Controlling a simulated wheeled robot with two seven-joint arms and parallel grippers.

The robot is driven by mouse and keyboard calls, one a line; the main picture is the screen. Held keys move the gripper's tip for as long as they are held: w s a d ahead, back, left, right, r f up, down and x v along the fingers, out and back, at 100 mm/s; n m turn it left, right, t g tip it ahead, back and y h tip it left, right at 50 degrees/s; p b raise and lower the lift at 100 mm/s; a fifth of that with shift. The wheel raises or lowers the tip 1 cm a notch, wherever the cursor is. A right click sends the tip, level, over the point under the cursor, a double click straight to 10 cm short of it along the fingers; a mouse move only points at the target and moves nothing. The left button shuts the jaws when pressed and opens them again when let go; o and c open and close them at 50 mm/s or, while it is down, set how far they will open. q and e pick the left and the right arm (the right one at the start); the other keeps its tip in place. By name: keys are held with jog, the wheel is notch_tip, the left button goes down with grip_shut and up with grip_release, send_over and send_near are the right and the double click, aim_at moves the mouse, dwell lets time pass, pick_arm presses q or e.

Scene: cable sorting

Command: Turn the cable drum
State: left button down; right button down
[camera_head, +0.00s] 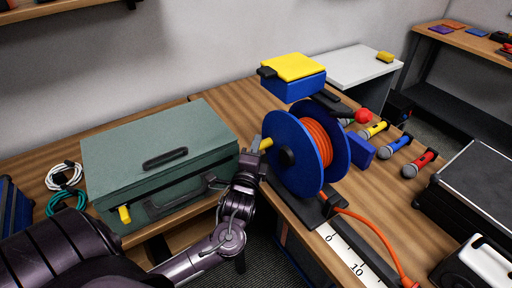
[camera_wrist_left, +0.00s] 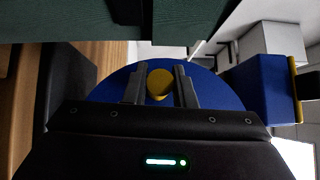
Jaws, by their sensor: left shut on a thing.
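The cable drum (camera_head: 285,166) has blue side discs with orange cable (camera_head: 316,142) wound between them, and stands upright on a dark stand on the wooden table. Its yellow crank handle (camera_head: 266,144) sticks out at the upper left of the near disc. My left gripper (camera_head: 258,154) is at this handle, beside the drum. In the left wrist view, the two fingers (camera_wrist_left: 160,88) stand either side of the yellow handle end (camera_wrist_left: 159,80), with the blue disc (camera_wrist_left: 112,84) behind. The fingers are shut on the handle. My right gripper does not show.
A green toolbox (camera_head: 160,160) stands close left of my left gripper. A blue and yellow box (camera_head: 294,82) is behind the drum. Several microphones (camera_head: 396,146) lie to the right. The orange cable runs along a ruler strip (camera_head: 345,254) at the front. A black case (camera_head: 474,190) is far right.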

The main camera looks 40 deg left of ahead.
pick_arm(q)
jog(key=shift+r, duration=0.1)
jog(key=shift+r+m+t+p, duration=0.6)
jog(key=shift+p, duration=0.1)
jog(key=shift+r+m+t+p, duration=0.4)
jog(key=shift+r+m+t, duration=0.35)
jog(key=shift+m, duration=0.25)
jog(key=shift+d+r+m+t, duration=0.15)
jog(key=shift+r+m+t, duration=0.15)
jog(key=shift+m+t, duration=0.4)
jog(key=c, duration=1.2)
grip_release()
jog(key=shift+s, duration=0.1)
